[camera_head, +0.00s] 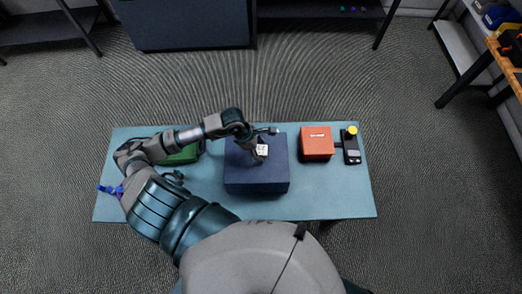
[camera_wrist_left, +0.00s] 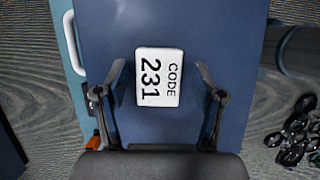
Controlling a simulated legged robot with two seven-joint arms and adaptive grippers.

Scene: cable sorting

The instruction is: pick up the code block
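The code block (camera_wrist_left: 159,77) is a small white block with "CODE 231" in black print. It lies on the top of a dark blue box (camera_wrist_left: 135,25), and in the head view the white block (camera_head: 262,149) shows near the middle of the blue box (camera_head: 256,183). My left gripper (camera_wrist_left: 162,82) is open, with one finger to each side of the block in the wrist view. Gaps show between the fingers and the block. In the head view my left gripper (camera_head: 258,154) is over the box and partly covers the block. My right gripper is not in view.
The box stands on a blue-green table (camera_head: 320,200). An orange-red box (camera_head: 317,142) and a black device with a yellow button (camera_head: 351,148) stand to the right. A green object (camera_head: 182,156) is partly hidden behind my left arm. The table's front right is clear.

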